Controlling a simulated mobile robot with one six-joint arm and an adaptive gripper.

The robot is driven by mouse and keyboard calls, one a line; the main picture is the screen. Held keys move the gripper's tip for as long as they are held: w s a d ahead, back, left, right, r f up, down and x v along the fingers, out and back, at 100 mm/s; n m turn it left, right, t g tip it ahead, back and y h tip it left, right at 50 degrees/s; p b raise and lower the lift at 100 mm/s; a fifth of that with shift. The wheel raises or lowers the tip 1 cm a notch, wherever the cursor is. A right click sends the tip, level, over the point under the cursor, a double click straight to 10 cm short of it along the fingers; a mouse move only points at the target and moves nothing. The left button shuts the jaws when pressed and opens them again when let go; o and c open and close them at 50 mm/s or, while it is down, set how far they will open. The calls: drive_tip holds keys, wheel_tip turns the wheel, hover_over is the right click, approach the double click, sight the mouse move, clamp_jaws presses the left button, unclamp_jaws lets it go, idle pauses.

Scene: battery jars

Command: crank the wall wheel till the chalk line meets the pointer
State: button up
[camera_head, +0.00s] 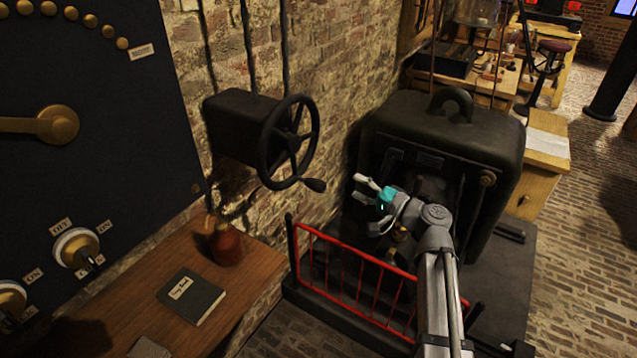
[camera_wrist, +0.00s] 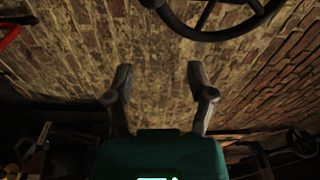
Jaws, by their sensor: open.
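The black wall wheel (camera_head: 289,142) is a spoked handwheel on a dark box (camera_head: 235,125) fixed to the brick wall. Its crank handle (camera_head: 314,185) sticks out at the lower right of the rim. I cannot make out a chalk line or a pointer. My gripper (camera_head: 362,189) is open and empty, to the right of the handle and apart from it, in front of the black machine. In the wrist view the fingers (camera_wrist: 160,85) are spread toward bare brick, and part of the wheel rim (camera_wrist: 215,36) shows at the top.
A red railing (camera_head: 350,270) stands below my gripper, before the large black machine (camera_head: 450,130). A wooden desk (camera_head: 255,283) at lower left holds a dark book (camera_head: 190,296) and a reddish-brown jar (camera_head: 227,247). The dark switch panel (camera_head: 100,130) is at left.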

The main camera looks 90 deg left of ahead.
sight(311, 183)
drive_tip(key=d+m, duration=0.6)
drive_tip(key=m, duration=1.4)
drive_tip(key=shift+s+d+f+m+t+y, duration=0.15)
drive_tip(key=shift+s+f+m+t+y, duration=0.15)
drive_tip(key=shift+s+f+t, duration=0.15)
drive_tip(key=shift+s, duration=0.1)
drive_tip(key=x, duration=1.3)
drive_tip(key=shift+s+a, duration=0.2)
drive_tip(key=shift+a, duration=0.05)
drive_tip(key=shift+c, duration=0.3)
clamp_jaws()
